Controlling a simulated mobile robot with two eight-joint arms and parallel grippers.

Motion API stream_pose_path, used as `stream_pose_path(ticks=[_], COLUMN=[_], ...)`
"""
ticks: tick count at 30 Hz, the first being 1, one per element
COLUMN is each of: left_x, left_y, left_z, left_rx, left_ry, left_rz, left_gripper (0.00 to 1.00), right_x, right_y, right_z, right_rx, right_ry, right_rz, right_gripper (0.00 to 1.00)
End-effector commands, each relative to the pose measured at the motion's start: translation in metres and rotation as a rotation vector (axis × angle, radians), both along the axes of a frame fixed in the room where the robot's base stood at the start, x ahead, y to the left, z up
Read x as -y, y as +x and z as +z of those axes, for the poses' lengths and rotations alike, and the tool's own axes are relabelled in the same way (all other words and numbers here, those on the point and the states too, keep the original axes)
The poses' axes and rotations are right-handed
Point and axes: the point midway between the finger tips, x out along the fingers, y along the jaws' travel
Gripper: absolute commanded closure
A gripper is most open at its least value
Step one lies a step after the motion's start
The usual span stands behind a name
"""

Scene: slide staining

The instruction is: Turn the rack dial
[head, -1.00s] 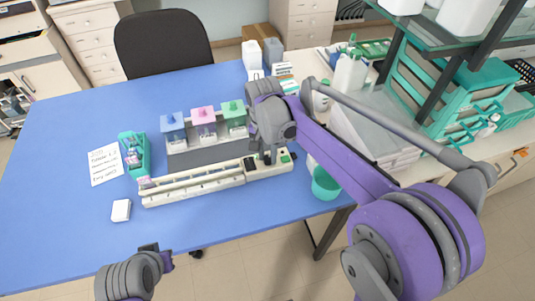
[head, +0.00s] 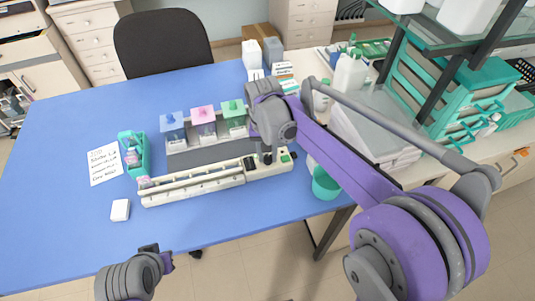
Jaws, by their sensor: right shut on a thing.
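The long cream staining rack (head: 205,186) lies on the blue table, with a control section (head: 281,166) at its right end that carries a dark dial or display and a green button. My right gripper (head: 268,158) points down onto this control section and is shut on a small dark part there, likely the dial, which the gripper mostly hides. My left gripper (head: 160,258) is low at the table's front edge, away from the rack; its fingers are too small and turned away to judge.
Blue, pink and green staining jars (head: 203,122) stand in a grey holder behind the rack. A teal slide holder (head: 134,155), a handwritten note (head: 104,164) and a white block (head: 120,210) lie left. A teal cup (head: 326,183) is right. The front left table is clear.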

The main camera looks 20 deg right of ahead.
Motion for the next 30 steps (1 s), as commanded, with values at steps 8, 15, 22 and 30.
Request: stream_pose_path(ticks=[8,15,22,30], left_x=[0.0000,0.0000,0.0000,0.0000], left_y=[-0.0009,-0.0013,-0.0015,-0.0016], left_z=[-0.0030,-0.0045,-0.0052,-0.0054], left_rx=[-0.002,-0.003,-0.003,-0.003], left_ry=[0.000,0.000,0.000,0.000], left_rz=[0.000,0.000,0.000,0.000], left_gripper=[1.00,1.00,1.00,1.00], right_x=[0.0002,0.0004,0.0005,0.0005], right_y=[-0.0006,-0.0007,-0.0006,-0.0006], right_z=[-0.0002,0.0000,0.0002,0.0003], right_rx=[0.000,-0.001,0.000,0.000], right_ry=[-0.001,-0.001,-0.001,-0.001], right_rz=[0.242,0.407,0.502,0.541], right_gripper=[1.00,1.00,1.00,1.00])
